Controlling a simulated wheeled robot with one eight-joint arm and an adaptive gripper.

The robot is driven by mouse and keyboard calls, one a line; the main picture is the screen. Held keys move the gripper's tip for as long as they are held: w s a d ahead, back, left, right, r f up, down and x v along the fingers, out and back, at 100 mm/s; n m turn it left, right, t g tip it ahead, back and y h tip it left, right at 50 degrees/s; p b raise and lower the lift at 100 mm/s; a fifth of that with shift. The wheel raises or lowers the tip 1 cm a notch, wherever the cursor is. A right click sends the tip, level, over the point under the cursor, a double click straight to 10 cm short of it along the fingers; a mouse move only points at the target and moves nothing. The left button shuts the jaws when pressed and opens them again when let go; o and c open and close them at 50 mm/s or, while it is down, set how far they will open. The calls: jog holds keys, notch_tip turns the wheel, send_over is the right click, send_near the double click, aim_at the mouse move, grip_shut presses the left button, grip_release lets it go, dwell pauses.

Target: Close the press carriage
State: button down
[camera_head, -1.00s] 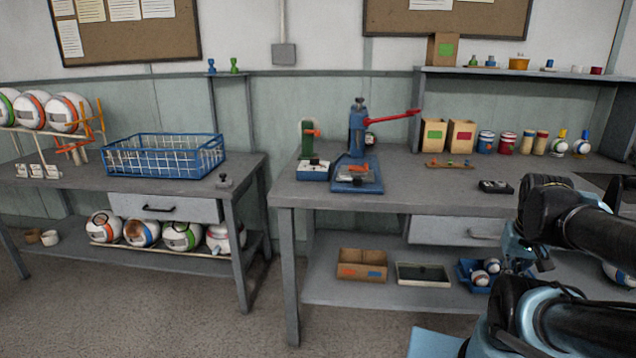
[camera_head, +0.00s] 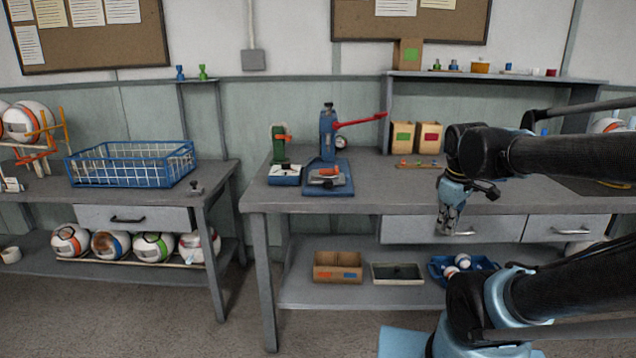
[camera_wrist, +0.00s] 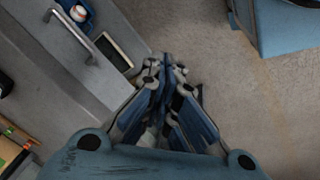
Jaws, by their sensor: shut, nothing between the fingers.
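The blue press (camera_head: 327,137) stands on the right-hand workbench, left of the bench's middle, with a red lever (camera_head: 360,122) reaching out to the right. Its carriage (camera_head: 327,181) sits low at the front of the press, with an orange part on top; whether it is open or closed is too small to tell. My gripper (camera_head: 449,222) points down in front of the bench, right of the press and apart from it. In the wrist view my gripper (camera_wrist: 170,68) has its fingers together with nothing between them, over the floor beside the bench.
A green device (camera_head: 279,143) stands just left of the press. Card boxes (camera_head: 402,137) stand behind on the bench. Two drawers sit under the bench top, one with a handle (camera_head: 457,233) near my gripper.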

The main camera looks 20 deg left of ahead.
jog(key=w+a+r+n, duration=0.5)
jog(key=w+a+n, duration=0.1)
jog(key=a+n, duration=0.25)
jog(key=w+a+r+n+t, duration=0.1)
jog(key=w+a+r+n, duration=0.15)
jog(key=a+n, duration=0.5)
jog(key=w+a+r+n, duration=0.25)
jog(key=a+n, duration=0.25)
jog(key=a, duration=0.6)
jog(key=n+y, duration=0.1)
jog(key=n, duration=0.6)
send_near(317, 189)
jog(key=shift+t, duration=0.3)
jog(key=f, duration=0.3)
jog(key=s+f, duration=0.1)
jog(key=f, duration=0.1)
jog(key=shift+d+f, duration=0.15)
jog(key=shift+f, duration=0.15)
jog(key=w, duration=0.3)
jog(key=shift+a+f, duration=0.15)
jog(key=shift+a, duration=0.15)
jog(key=shift+w+a, duration=0.15)
jog(key=shift+w, duration=0.4)
jog(key=shift+a, duration=0.1)
